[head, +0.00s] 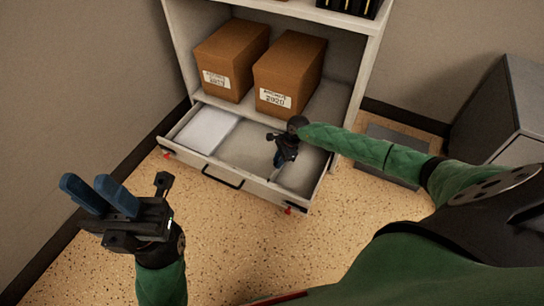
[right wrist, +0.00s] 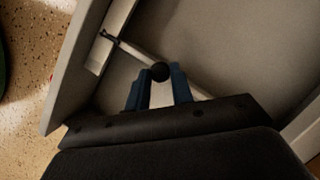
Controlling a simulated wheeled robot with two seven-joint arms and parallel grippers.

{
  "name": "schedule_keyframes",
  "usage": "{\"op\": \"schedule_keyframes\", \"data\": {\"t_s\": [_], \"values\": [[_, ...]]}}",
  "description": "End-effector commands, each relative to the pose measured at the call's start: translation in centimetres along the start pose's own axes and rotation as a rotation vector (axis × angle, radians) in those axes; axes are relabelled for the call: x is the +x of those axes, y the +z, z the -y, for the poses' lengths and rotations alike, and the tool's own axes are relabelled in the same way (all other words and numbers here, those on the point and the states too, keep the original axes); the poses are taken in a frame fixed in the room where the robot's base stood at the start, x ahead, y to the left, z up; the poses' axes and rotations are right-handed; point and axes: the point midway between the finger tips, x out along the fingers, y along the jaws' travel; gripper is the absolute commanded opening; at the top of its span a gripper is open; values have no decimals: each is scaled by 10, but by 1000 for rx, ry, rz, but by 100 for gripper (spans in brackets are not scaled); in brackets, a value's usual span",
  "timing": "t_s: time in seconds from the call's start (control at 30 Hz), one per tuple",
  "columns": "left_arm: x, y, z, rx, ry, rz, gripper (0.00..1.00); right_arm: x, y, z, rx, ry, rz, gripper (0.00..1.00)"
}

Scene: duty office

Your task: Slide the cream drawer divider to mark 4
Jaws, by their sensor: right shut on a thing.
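The open drawer (head: 252,150) sticks out from the bottom of the white cabinet. My right gripper (head: 281,158) is down inside its right part. In the right wrist view, my blue right fingers (right wrist: 159,88) are shut on the cream divider (right wrist: 140,54), at a part with a round dark knob. The thin divider runs from the drawer's edge, under a pale strip (right wrist: 97,55) with a small dark pointer, to beyond the fingers. I cannot read any mark numbers. My left gripper (head: 88,188) is open and empty, outside the drawer at the left.
White paper (head: 202,129) lies in the drawer's left part. The drawer front has a dark handle (head: 222,178) and small red parts near both ends. Two brown boxes (head: 289,73) stand on the shelf above. A grey cabinet (head: 516,110) stands at right. The speckled floor before the drawer is clear.

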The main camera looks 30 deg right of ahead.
Motion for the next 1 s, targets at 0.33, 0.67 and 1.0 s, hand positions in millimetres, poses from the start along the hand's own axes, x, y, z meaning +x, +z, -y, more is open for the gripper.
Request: {"op": "schedule_keyframes", "data": {"t_s": [0.33, 0.67, 1.0], "values": [[3, 0, 0, 1, -7, -4, 28, -2, -4, -4, 0, 1, -2, 0], [1, 0, 0, -1, 4, 4, 28, -2, -4, -4, 0, 1, -2, 45], [3, 0, 0, -2, 4, 4, 28, -8, -4, -3, -1, -1, -1, 45]]}}
